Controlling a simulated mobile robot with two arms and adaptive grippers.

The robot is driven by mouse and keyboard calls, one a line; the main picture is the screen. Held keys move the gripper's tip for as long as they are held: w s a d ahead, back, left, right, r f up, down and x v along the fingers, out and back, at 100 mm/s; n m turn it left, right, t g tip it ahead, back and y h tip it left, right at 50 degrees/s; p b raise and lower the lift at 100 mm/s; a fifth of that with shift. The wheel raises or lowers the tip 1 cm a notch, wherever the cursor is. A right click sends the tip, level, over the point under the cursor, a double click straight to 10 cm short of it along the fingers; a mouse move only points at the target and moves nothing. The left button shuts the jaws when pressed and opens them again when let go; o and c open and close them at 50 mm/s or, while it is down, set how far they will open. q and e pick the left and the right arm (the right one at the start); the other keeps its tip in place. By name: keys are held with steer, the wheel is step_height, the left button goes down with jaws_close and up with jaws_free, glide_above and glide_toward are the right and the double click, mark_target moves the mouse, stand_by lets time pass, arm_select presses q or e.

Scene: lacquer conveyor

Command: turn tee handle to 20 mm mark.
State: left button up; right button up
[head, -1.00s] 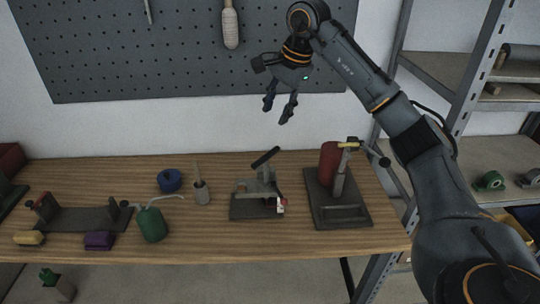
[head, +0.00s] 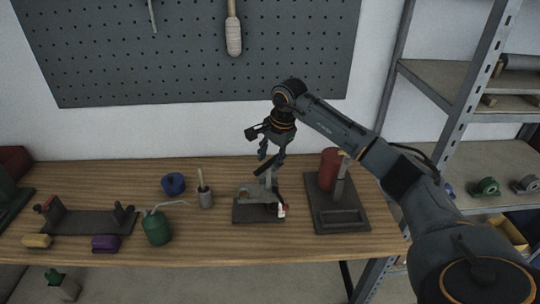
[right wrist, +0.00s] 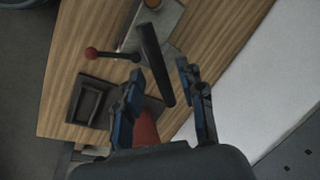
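The tee handle is a black bar (head: 266,164) on top of a small grey clamp-like fixture (head: 250,190) at the middle of the bench. It also shows in the right wrist view (right wrist: 154,58) as a slanted bar. My right gripper (head: 271,155) is just above the handle in the head view. In the right wrist view its blue-and-black fingers are spread (right wrist: 160,74), and the handle's near end appears between them. I cannot tell whether they touch it. A small white and red piece (head: 282,210) sits at the fixture's front right; no marks are readable. My left gripper is out of view.
A dark stand (head: 341,217) with a red cylinder (head: 329,167) is close on the right. A wooden-handled cup (head: 205,198), blue roll (head: 173,184) and green oil can (head: 156,229) are to the left.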

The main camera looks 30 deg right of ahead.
jaws_close()
steer(key=shift+f+m, duration=0.1)
steer(key=shift+m, duration=0.2)
steer(key=m+h+b, duration=0.1)
steer(key=m+b, duration=0.1)
steer(key=m, duration=0.1)
steer(key=shift+a+m, duration=0.1)
steer(key=shift+m, duration=0.2)
steer(key=m+h+b, duration=0.1)
steer(key=m, duration=0.3)
steer(key=shift+a+m, duration=0.15)
steer(key=shift+m, duration=0.55)
jaws_free()
